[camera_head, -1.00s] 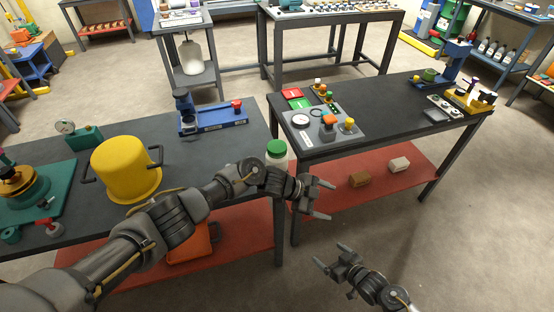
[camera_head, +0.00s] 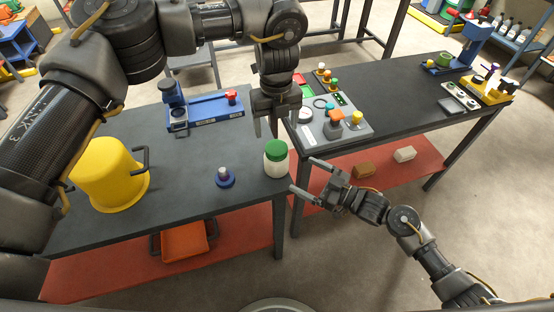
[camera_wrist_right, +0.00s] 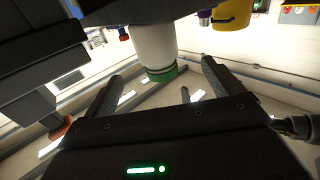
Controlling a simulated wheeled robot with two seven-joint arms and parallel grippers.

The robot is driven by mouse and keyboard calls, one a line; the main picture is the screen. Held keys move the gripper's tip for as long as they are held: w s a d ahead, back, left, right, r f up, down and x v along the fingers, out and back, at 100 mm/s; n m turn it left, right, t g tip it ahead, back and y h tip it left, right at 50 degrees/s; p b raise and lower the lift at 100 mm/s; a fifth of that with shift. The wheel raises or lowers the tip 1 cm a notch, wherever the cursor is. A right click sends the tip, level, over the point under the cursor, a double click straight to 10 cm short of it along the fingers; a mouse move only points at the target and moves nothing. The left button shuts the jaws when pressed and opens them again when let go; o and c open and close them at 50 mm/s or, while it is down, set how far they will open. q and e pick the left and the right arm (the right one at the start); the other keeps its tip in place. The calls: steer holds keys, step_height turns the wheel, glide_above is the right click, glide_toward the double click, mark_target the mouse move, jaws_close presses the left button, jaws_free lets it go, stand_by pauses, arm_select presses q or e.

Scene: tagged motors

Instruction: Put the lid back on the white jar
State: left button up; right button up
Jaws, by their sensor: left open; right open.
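The white jar (camera_head: 276,168) stands upright near the right front corner of the left table. A green lid (camera_head: 276,149) sits on top of it; whether it is fully seated I cannot tell. My left gripper (camera_head: 266,130) points down, open and empty, just behind and above the lid in the head view. My right gripper (camera_head: 302,174) is open and empty just right of the jar, at the table's edge, with its fingers towards it. In the right wrist view the jar (camera_wrist_right: 155,42) and green lid (camera_wrist_right: 161,75) appear upside down, beyond and between the open fingers.
A blue round piece with a grey knob (camera_head: 224,179) stands left of the jar. A yellow pot (camera_head: 110,175) and a blue fixture (camera_head: 205,110) are farther left and back. A control panel (camera_head: 330,125) lies on the right table. The tabletop between pot and jar is mostly clear.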

mark_target(277, 160)
arm_select(q)
steer(key=shift+w+f, duration=0.3)
steer(key=shift+w, duration=0.1)
arm_select(e)
steer(key=x, duration=1.1)
steer(key=shift+w+d+f, duration=0.1)
steer(key=shift+w+f, duration=0.15)
steer(key=shift+c, duration=0.4)
